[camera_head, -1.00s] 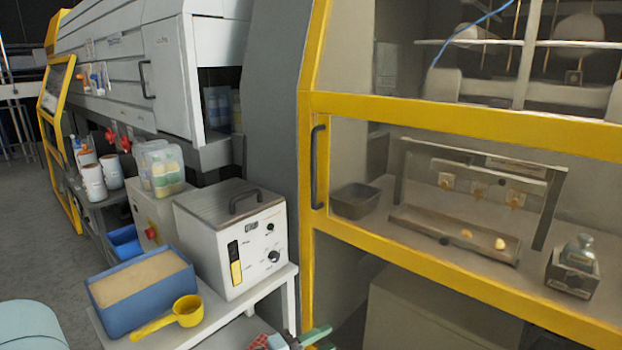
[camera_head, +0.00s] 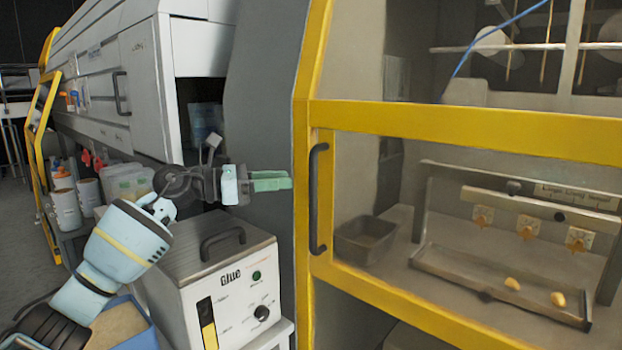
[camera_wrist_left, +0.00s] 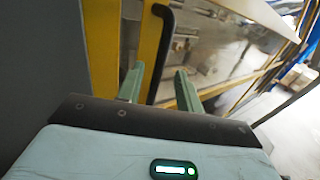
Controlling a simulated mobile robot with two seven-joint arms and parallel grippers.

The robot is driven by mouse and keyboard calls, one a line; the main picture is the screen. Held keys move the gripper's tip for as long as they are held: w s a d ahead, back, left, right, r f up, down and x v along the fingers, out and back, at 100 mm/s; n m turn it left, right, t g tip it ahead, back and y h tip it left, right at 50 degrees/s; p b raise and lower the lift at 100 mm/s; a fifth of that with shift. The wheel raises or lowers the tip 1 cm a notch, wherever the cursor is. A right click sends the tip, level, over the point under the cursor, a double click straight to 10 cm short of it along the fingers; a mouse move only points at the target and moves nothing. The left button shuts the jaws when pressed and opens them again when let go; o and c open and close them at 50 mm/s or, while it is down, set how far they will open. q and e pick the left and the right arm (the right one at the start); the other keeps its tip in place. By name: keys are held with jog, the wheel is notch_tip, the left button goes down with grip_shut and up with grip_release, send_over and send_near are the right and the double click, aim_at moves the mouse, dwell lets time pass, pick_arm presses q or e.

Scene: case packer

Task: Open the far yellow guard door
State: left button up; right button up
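A large yellow-framed guard door (camera_head: 455,122) with clear panes fills the right of the head view and looks closed. Its dark vertical handle (camera_head: 315,200) is on its left side; the handle also shows in the left wrist view (camera_wrist_left: 168,30). Another yellow-framed guard (camera_head: 36,140) stands at the far left of the head view. My left gripper (camera_head: 270,181) is left of the handle, apart from it, fingers pointing right towards the door. In the left wrist view its two green fingers (camera_wrist_left: 160,78) are spread and empty, with the handle beyond them. My right gripper is out of view.
A white glue box (camera_head: 235,285) with a top handle stands below my left gripper. A blue bin (camera_head: 140,336) is partly hidden by my left arm. A grey machine column (camera_head: 258,120) rises behind the gripper. White jars (camera_head: 65,207) stand at left.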

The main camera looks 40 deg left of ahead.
pick_arm(q)
jog(key=p+x, duration=0.2)
jog(key=x, duration=0.6)
jog(key=shift+s, duration=0.15)
jog(key=shift+d, duration=0.1)
grip_shut()
